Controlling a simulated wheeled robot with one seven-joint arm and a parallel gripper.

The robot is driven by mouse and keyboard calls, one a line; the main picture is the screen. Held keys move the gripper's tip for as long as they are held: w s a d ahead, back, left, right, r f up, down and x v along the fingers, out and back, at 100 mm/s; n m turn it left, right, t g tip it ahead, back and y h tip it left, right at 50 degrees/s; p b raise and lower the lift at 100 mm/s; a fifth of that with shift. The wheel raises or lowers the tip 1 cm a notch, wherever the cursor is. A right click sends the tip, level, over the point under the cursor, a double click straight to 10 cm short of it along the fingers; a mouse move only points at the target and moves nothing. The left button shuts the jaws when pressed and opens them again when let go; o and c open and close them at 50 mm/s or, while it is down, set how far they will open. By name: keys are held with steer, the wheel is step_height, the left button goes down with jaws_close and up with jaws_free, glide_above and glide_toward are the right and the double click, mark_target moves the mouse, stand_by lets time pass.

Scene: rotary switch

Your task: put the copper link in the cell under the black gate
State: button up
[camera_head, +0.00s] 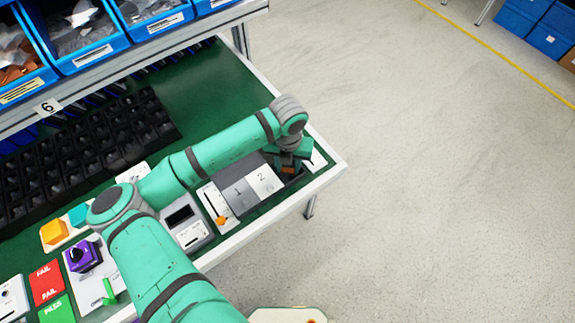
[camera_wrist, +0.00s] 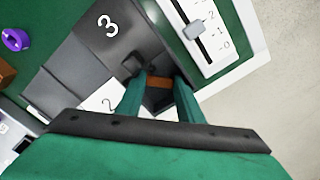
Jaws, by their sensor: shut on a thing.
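The copper link (camera_wrist: 159,82) is a small orange-brown bar between my gripper's fingers (camera_wrist: 160,95) in the wrist view. My gripper is shut on it, over a dark open cell (camera_wrist: 158,98). I cannot tell whether the link touches the cell floor. The black gate (camera_wrist: 115,35), a dark panel marked 3, lies beside that cell, with a dark knob at its near edge. In the head view my gripper (camera_head: 288,165) is at the right end of the box and hides most of this gate and cell.
A grey lid marked 1 (camera_head: 238,196) and a white lid marked 2 (camera_head: 264,181) lie left of my gripper. A slider panel (camera_wrist: 205,30) stands close on the right in the wrist view. The bench edge (camera_head: 325,180) is near. Blue bins (camera_head: 90,40) stand at the back.

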steer(key=shift+f, duration=0.15)
steer(key=o, duration=0.8)
steer(key=shift+a, duration=0.1)
